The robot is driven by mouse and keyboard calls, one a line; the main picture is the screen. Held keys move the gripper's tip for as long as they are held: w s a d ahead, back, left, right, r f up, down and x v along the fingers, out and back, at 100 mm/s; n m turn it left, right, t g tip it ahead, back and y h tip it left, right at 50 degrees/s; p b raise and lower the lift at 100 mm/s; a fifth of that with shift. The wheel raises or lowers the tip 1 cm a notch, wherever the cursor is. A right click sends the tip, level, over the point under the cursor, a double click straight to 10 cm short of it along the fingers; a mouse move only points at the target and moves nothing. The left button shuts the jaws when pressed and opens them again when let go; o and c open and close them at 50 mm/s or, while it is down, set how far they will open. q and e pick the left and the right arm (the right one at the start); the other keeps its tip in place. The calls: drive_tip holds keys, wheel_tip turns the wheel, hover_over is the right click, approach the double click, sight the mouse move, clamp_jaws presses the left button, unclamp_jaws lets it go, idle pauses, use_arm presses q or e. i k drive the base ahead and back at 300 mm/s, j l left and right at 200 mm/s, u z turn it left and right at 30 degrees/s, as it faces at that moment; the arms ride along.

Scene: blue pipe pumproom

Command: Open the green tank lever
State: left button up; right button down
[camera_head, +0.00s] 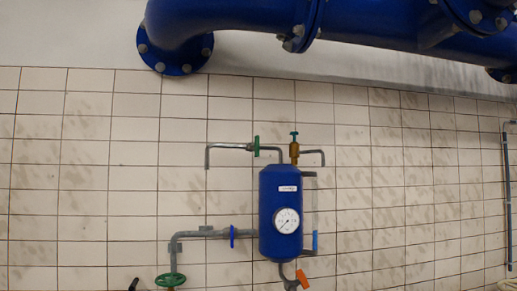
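A blue tank (268,190) with a white round gauge (287,221) hangs on the tiled wall, right of centre. A green lever (256,146) sits on the thin grey pipe at the tank's upper left. It looks narrow and upright, crosswise to the level pipe. A teal-green handle (294,134) tops a brass valve (294,152) above the tank, just right of the lever. A green handwheel (171,280) shows at the bottom left, partly cut by the frame edge.
Large blue pipes (240,15) run across the top. A blue handle (232,237) is on the grey pipe (195,234) left of the tank. An orange handle (302,279) is below the tank. Thin pipes (507,190) stand at the right edge. The wall left of the tank's upper pipe is bare.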

sight(256, 146)
drive_tip(key=i+u, duration=0.15)
drive_tip(key=i, duration=0.35)
drive_tip(key=i+l+u, duration=0.15)
drive_tip(key=i, duration=0.35)
